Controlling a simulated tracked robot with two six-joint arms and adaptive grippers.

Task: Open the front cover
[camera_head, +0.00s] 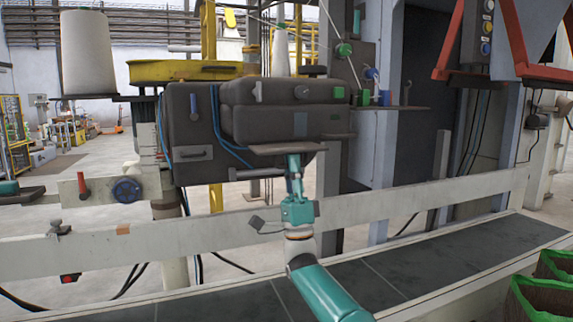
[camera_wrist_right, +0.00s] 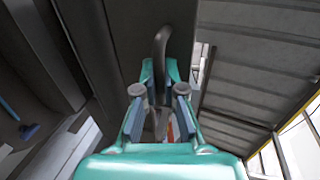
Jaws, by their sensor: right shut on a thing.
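The dark grey machine head (camera_head: 195,135) hangs above the conveyor in the middle of the head view. Its front cover (camera_head: 275,122) appears to be the raised dark panel on its right part. My right gripper (camera_head: 294,163) reaches up from below, under a flat plate at the cover's lower edge. In the right wrist view, my right gripper (camera_wrist_right: 160,112) is shut on a dark curved handle (camera_wrist_right: 160,48), which stands between its fingers. The handle's attachment to the cover is partly hidden. My left gripper is not in view.
A pale rail (camera_head: 400,196) runs across behind my right arm, above the dark conveyor belt (camera_head: 390,270). Blue cables (camera_head: 216,120) hang on the machine's front. A white thread cone (camera_head: 87,52) stands at left. Green-edged bags (camera_head: 545,300) are at lower right.

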